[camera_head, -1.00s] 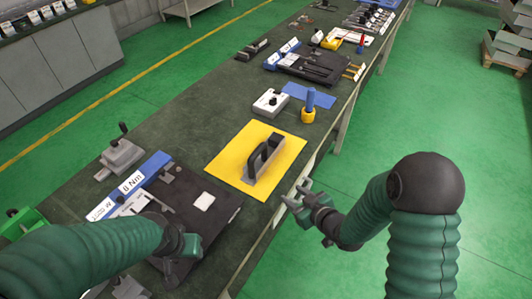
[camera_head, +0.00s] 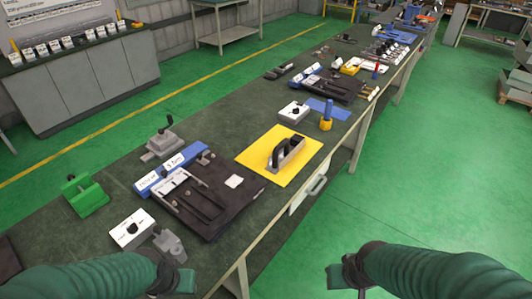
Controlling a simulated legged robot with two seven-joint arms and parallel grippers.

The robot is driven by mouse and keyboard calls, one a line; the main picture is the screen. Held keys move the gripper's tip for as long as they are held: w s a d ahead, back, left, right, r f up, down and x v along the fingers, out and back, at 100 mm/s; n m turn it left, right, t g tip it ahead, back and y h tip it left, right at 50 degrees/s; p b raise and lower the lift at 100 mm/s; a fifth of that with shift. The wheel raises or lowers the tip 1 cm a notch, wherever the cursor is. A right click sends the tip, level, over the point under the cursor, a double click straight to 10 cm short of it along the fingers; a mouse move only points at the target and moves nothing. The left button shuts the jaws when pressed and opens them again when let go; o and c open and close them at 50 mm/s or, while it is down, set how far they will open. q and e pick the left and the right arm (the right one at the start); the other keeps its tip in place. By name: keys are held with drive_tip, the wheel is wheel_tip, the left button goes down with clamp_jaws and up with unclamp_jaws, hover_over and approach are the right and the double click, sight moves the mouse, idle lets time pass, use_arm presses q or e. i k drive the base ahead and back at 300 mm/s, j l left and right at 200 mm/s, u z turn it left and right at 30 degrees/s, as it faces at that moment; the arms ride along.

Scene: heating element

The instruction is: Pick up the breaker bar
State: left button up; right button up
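Long dark bar-shaped tools (camera_head: 200,198) lie on a black mat (camera_head: 228,218) on the workbench; I cannot tell for sure which is the breaker bar. A blue labelled holder (camera_head: 172,170) runs along the mat's far-left side. My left gripper (camera_head: 184,278) is at the bottom, left of centre, near the bench's front part and short of the mat. My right gripper (camera_head: 340,276) is at the bottom, right of centre, in front of the bench over the green floor. The finger gaps of both are too unclear to judge.
A yellow mat (camera_head: 258,158) bears a grey block with a black handle (camera_head: 288,152). A white box (camera_head: 132,230), a grey clamp-like part (camera_head: 170,243) and a green block (camera_head: 86,195) stand left of the black mat. Bare bench top shows between the mats and behind them.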

sight(287, 149)
drive_tip(key=i+l+u, duration=0.1)
drive_tip(key=u, duration=0.4)
drive_tip(key=i+l+u, duration=0.1)
drive_tip(key=u, duration=0.35)
drive_tip(key=l+u, duration=0.25)
drive_tip(key=u, duration=0.25)
drive_tip(key=i+l+u, duration=0.1)
drive_tip(key=u, duration=0.35)
drive_tip(key=l, duration=2.1)
drive_tip(key=i, duration=0.05)
